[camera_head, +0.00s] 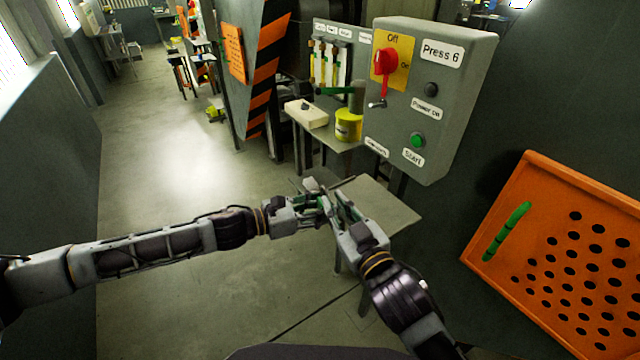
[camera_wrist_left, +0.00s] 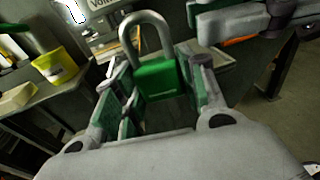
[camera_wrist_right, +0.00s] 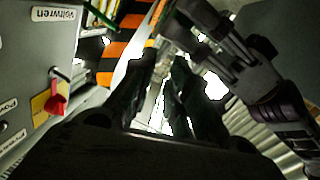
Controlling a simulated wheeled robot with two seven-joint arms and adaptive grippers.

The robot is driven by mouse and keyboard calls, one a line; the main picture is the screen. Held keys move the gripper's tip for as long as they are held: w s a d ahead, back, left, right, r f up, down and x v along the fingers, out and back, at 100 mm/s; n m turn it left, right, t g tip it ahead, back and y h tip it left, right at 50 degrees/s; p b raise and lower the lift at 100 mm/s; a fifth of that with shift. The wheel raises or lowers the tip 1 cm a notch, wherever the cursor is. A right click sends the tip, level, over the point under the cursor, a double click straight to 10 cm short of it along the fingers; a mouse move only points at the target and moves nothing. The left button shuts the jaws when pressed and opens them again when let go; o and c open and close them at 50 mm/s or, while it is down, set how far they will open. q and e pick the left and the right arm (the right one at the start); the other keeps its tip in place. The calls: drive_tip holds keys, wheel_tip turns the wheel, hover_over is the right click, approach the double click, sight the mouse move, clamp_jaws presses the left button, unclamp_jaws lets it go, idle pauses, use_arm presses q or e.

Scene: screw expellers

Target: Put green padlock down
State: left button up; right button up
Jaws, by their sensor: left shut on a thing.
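The green padlock (camera_wrist_left: 157,80) shows in the left wrist view, with its grey metal shackle pointing up. My left gripper (camera_wrist_left: 150,92) is shut on its green body, one finger on each side. In the head view my left gripper (camera_head: 316,206) is above the left part of a small grey table (camera_head: 393,207), and the padlock is hard to make out among the fingers. My right gripper (camera_head: 334,200) is close beside the left one. In the right wrist view its dark fingers (camera_wrist_right: 162,75) stand apart with nothing between them.
A grey Press 6 control box (camera_head: 450,95) with a red switch (camera_head: 385,62) hangs behind the table. A yellow can (camera_head: 348,126) and a cream block (camera_head: 306,114) stand on another table. An orange perforated panel (camera_head: 545,190) is at right. The small table's right part is clear.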

sight(321, 186)
drive_tip(key=shift+x, duration=4.55)
clamp_jaws()
use_arm(q)
drive_tip(key=o, duration=1)
drive_tip(key=shift+o, duration=0.2)
drive_tip(key=shift+a, duration=0.1)
drive_tip(key=v, duration=1.1)
drive_tip(key=shift+s+a, duration=0.15)
drive_tip(key=shift+a, duration=0.2)
